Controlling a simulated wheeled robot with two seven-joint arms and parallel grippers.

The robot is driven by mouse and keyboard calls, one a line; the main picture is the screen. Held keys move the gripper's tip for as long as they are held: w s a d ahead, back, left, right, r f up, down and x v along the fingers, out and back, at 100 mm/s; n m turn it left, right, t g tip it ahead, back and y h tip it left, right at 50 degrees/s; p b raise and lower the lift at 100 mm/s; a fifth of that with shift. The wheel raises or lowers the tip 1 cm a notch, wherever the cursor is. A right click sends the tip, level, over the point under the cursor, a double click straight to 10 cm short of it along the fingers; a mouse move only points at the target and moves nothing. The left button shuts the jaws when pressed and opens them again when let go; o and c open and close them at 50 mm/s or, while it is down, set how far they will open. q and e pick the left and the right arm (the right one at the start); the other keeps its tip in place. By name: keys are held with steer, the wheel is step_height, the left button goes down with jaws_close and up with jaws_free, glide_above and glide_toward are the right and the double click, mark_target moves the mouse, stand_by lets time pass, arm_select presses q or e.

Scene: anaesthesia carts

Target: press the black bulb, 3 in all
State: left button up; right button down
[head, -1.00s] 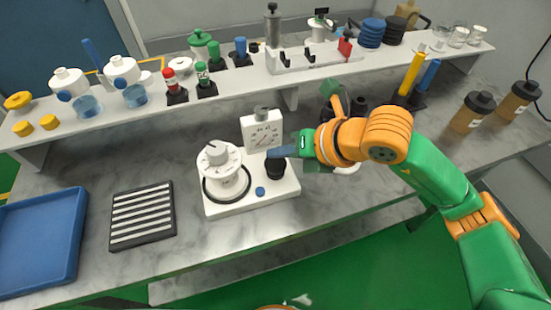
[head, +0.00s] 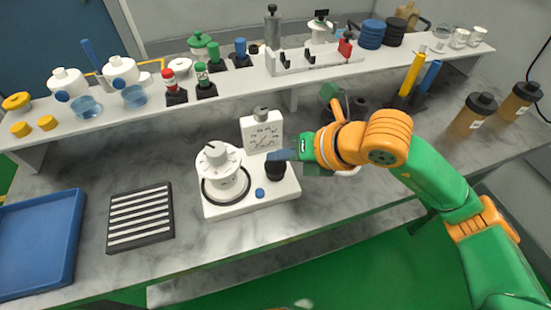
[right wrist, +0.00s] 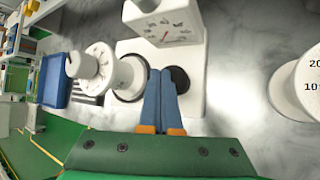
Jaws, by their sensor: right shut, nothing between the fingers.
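The black bulb (head: 275,171) stands upright on the right part of a white device base (head: 235,207). In the right wrist view the bulb (right wrist: 181,79) shows as a dark round shape, partly hidden behind my fingers. My right gripper (head: 278,155) has its blue fingers shut and empty. The fingertips are right over the top of the bulb in the head view; I cannot tell whether they touch it. The shut fingers (right wrist: 159,74) also show in the right wrist view. My left gripper is not in view.
The base also carries a white dial knob (head: 219,160), a square gauge (head: 262,132) and a small blue button (head: 260,193). A black slatted tray (head: 141,217) and a blue tray (head: 40,245) lie to the left. A crowded shelf (head: 290,80) runs behind.

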mark_target(280, 165)
steer(key=shift+f+b, duration=0.4)
steer(key=shift+f, duration=0.05)
steer(key=shift+r, duration=0.1)
stand_by(0.4)
steer(key=shift+r+p, duration=0.9)
steer(key=shift+r, duration=0.25)
step_height(280, 165, up, 5)
steer(key=p, duration=0.3)
steer(key=shift+r+p, duration=0.1)
steer(key=shift+p, duration=0.25)
stand_by(1.8)
